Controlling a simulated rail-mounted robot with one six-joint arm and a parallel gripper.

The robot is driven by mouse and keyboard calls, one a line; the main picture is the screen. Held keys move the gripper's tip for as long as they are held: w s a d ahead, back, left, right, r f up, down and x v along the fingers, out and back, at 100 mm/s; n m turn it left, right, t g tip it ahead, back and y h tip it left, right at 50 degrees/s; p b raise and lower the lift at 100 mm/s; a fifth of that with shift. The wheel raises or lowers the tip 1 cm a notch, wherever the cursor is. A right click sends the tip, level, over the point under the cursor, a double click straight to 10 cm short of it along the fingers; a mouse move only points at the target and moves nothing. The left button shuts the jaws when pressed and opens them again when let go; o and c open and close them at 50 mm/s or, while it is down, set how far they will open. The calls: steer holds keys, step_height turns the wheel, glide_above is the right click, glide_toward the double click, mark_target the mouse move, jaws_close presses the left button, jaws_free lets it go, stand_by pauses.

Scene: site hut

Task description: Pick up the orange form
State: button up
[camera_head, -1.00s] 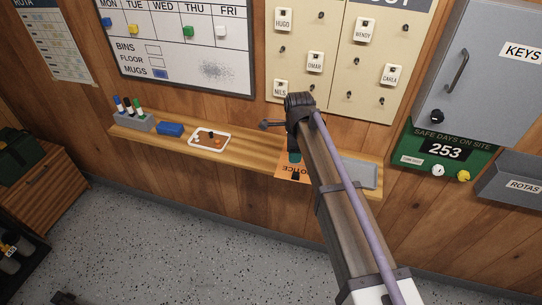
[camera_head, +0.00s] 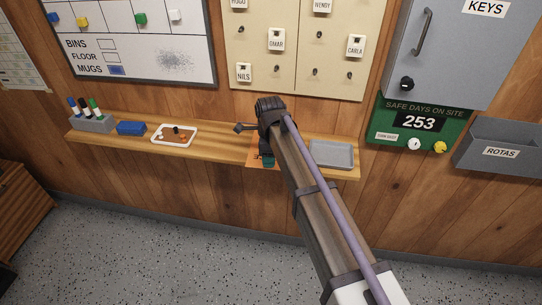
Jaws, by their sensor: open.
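The orange form (camera_head: 254,149) lies on the wooden shelf, left of the grey tray. My arm crosses in front of it, so only its left and front parts show.
The shelf (camera_head: 219,149) also holds a grey tray (camera_head: 331,154), a white tray (camera_head: 174,135) with small items, a blue eraser (camera_head: 131,128) and a pen holder (camera_head: 93,124). The peg board (camera_head: 293,55) rises behind my wrist. A rotas box (camera_head: 500,151) hangs at right.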

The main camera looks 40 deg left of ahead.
step_height(320, 180, down, 3)
steer(key=shift+r+b, duration=0.15)
steer(key=shift+b, duration=0.35)
steer(key=shift+r, duration=0.25)
jaws_close()
steer(key=r+p, duration=0.3)
steer(key=p, duration=0.1)
steer(key=r+p, duration=0.4)
steer(key=shift+s+d+r, duration=0.1)
steer(key=shift+s+r, duration=0.1)
steer(key=shift+r, duration=0.1)
steer(key=s+d, duration=0.4)
steer(key=s, duration=0.5)
steer(key=s+d, duration=0.4)
steer(key=s, duration=0.4)
steer(key=shift+s+f+b, duration=0.3)
steer(key=shift+s+f, duration=0.05)
steer(key=shift+s, duration=0.05)
